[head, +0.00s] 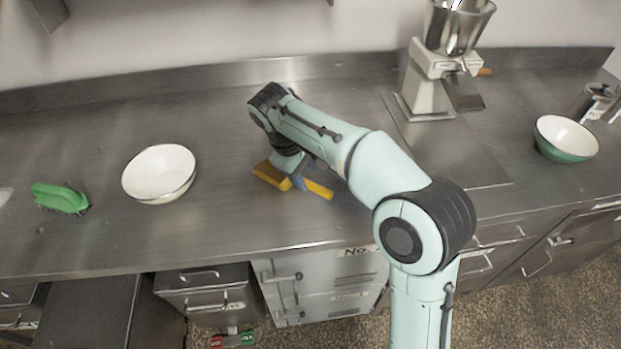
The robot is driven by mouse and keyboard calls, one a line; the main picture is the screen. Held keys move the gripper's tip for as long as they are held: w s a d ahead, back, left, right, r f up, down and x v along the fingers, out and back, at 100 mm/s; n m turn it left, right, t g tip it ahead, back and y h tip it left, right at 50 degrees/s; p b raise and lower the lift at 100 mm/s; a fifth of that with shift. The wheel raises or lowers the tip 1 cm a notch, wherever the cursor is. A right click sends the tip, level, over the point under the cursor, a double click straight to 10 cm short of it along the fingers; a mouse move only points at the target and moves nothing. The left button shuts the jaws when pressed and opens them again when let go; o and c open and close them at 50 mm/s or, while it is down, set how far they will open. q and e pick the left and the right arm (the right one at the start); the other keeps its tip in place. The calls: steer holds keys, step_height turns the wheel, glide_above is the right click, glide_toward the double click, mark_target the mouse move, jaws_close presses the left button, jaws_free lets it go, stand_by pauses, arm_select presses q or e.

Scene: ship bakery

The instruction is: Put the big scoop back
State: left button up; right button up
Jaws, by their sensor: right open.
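I cannot make out a big scoop for certain. My right gripper (298,181) points down close above the steel counter (230,225), and it is open. A yellow tool (319,190) lies at its fingers, with a broad yellow part (270,176) on the left and a narrow handle-like part on the right. The gripper hides its middle, so I cannot tell whether the fingers touch it or what tool it is. My left gripper is not in view.
A white bowl (160,173) and a green brush (61,198) stand on the left. A grinder (432,75) stands at the back right. A green-sided bowl (566,139) and a metal container (592,103) are far right. The counter's front left is clear.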

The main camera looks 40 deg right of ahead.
steer(key=p+v, duration=0.1)
steer(key=v, duration=0.6)
stand_by(0.4)
